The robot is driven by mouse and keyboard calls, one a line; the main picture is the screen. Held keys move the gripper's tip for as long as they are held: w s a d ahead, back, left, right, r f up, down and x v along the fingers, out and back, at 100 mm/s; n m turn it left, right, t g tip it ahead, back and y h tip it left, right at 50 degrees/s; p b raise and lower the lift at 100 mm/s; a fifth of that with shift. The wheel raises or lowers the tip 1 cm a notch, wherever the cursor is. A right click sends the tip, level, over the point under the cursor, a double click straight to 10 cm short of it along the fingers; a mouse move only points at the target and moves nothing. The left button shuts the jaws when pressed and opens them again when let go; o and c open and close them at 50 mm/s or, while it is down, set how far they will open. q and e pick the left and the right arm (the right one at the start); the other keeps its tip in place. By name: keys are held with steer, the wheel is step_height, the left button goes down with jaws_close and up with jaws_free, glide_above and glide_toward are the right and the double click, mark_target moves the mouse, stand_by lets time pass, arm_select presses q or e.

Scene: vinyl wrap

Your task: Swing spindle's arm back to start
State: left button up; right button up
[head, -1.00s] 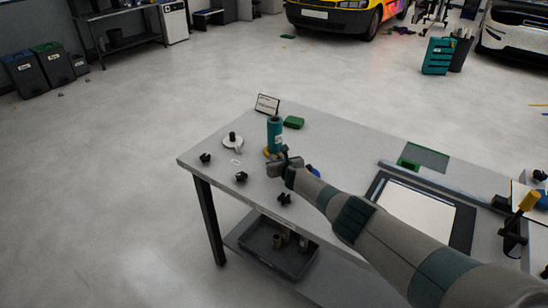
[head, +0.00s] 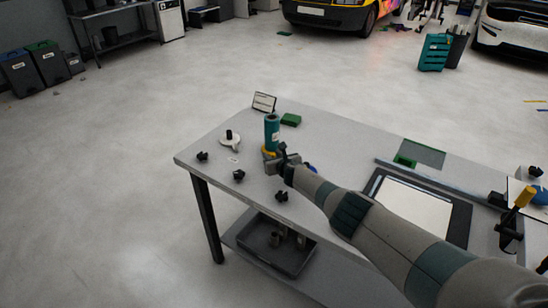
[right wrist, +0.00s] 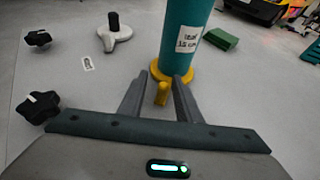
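The spindle is a teal upright cylinder (head: 271,131) with a white label, standing near the table's far left edge. It also shows in the right wrist view (right wrist: 186,32). A yellow collar rings its foot, and a short yellow arm (right wrist: 162,93) with a peg-like end points from it toward my right gripper. My right gripper (right wrist: 158,92) is open, low over the table. Its two fingers stand either side of the yellow arm's end, with gaps visible on both sides. In the head view, the gripper partly hides the collar and the arm. My left gripper is not in view.
A white disc with a black post (head: 229,139) and several black knobs (head: 239,175) lie left of the spindle. A green block (head: 290,120) and a sign (head: 264,102) stand behind it. A dark-framed white panel (head: 413,207) lies to the right.

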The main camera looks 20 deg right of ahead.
steer(key=shift+s+d+r+p, duration=0.1)
steer(key=shift+s+r+p, duration=0.3)
steer(key=shift+p, duration=0.35)
steer(key=p+v, duration=0.2)
steer(key=shift+s+p, duration=0.15)
steer(key=shift+p, duration=0.15)
steer(key=p+v, duration=0.1)
steer(key=v, duration=0.1)
steer(key=shift+s+r+p, duration=0.1)
steer(key=shift+s+p, duration=0.25)
steer(key=shift+p, duration=0.05)
steer(key=p+v, duration=0.1)
steer(key=v, duration=0.1)
steer(key=shift+s, duration=0.3)
steer(key=v, duration=0.8)
steer(key=shift+s+r, duration=0.2)
steer(key=shift+s, duration=0.1)
